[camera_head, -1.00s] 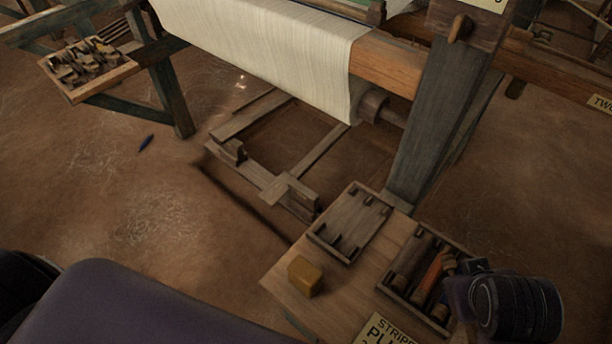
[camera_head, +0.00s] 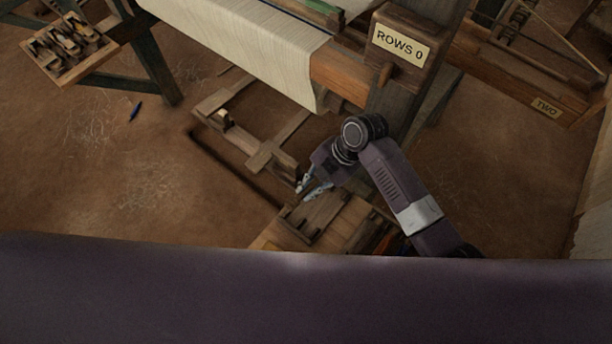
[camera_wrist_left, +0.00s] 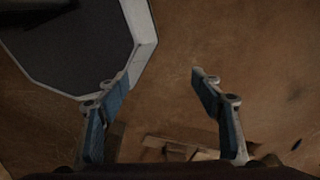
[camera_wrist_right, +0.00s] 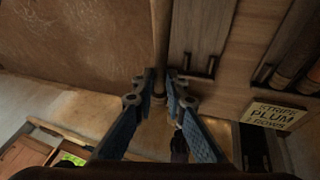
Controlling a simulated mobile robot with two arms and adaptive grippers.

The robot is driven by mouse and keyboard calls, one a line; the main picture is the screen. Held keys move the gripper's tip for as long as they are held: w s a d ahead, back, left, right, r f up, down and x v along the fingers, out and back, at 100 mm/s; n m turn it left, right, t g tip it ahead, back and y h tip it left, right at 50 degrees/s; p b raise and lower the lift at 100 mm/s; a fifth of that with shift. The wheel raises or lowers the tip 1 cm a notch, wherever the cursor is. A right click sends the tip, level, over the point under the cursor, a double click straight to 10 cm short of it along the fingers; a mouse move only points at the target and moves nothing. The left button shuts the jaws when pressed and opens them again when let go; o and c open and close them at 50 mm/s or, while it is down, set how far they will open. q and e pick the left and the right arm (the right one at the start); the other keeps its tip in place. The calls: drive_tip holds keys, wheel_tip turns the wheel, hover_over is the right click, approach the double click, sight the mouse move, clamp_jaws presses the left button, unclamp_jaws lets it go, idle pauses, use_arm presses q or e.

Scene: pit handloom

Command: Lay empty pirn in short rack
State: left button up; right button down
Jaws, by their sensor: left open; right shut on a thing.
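My right gripper (camera_head: 308,190) is over the near side of the bench, pointing down-left. In the right wrist view the right gripper (camera_wrist_right: 159,82) is shut on a plain brown wooden pirn (camera_wrist_right: 160,35), which shows no thread. A shallow wooden rack with dark pegs (camera_wrist_right: 203,30) lies just right of the pirn in that view. My left gripper (camera_wrist_left: 160,95) is open and empty above the brown floor.
A second rack (camera_wrist_right: 262,72) with coloured pirns stands farther right, near a "STRIPE PLUM" label (camera_wrist_right: 278,117). The loom post with the "ROWS 0" board (camera_head: 402,45) rises behind my right arm. A box of wooden parts (camera_head: 66,50) is at the upper left.

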drive_tip(key=shift+a+r+n, duration=0.15)
drive_tip(key=shift+r+n, duration=0.1)
drive_tip(key=shift+n, duration=0.25)
drive_tip(key=shift+f+b, duration=0.4)
drive_tip(key=shift+f, duration=0.2)
wheel_tip(320, 180, down, 6)
drive_tip(key=b, duration=0.5)
drive_tip(key=shift+r, duration=0.15)
drive_tip(key=shift+f+b, duration=0.85)
drive_tip(key=shift+f, duration=0.4)
use_arm(q)
wheel_tip(320, 180, down, 7)
drive_tip(key=shift+w+d+r, duration=0.2)
drive_tip(key=shift+w+d, duration=0.1)
drive_tip(key=shift+d, duration=0.1)
use_arm(e)
drive_tip(key=c, duration=1.5)
unclamp_jaws()
drive_tip(key=shift+c, duration=0.2)
